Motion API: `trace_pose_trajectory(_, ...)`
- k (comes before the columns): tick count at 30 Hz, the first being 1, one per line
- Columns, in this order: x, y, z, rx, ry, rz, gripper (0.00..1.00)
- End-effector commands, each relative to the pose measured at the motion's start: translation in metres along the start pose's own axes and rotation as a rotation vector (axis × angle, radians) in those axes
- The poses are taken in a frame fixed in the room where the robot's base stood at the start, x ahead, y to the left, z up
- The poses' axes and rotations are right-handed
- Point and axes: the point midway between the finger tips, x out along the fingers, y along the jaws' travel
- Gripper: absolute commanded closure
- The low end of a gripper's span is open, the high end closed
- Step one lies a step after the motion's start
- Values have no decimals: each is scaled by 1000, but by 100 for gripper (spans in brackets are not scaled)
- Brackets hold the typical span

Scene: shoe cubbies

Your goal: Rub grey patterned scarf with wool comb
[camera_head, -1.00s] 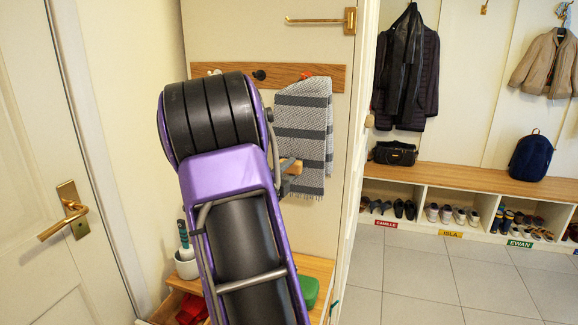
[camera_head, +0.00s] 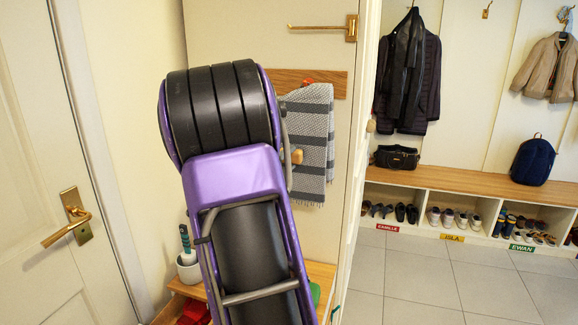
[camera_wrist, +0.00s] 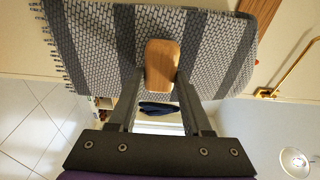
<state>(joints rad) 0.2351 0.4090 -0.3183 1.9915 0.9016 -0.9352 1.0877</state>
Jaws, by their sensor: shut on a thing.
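The grey patterned scarf (camera_head: 312,140) has dark and light bands and hangs from a red peg on the wooden peg rail. In the wrist view the scarf (camera_wrist: 100,35) fills the upper part, right beyond the gripper. My gripper (camera_wrist: 160,85) is shut on the wool comb (camera_wrist: 161,65), of which a light wooden part shows between the fingertips. The comb is in front of the scarf and overlaps it in view; I cannot tell whether they touch. In the head view a bit of the comb (camera_head: 297,157) shows beside my arm, which hides most of the gripper.
A brass arm hook (camera_head: 325,28) is above the rail. A white pot with a brush (camera_head: 187,262) stands on a low wooden bench at lower left, with red items near it. A door (camera_head: 50,190) is at left. Coats, bags and shoe cubbies (camera_head: 450,205) line the right; the tiled floor is clear.

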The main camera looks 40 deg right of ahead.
Motion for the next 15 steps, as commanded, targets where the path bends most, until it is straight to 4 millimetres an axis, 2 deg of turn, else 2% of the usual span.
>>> trace_pose_trajectory(3, 1, -13, 0, 3, 0, -2, 95)
trace_pose_trajectory(10, 1, -20, 0, 1, 0, -2, 95)
trace_pose_trajectory(15, 2, -33, 0, 2, 0, -1, 95)
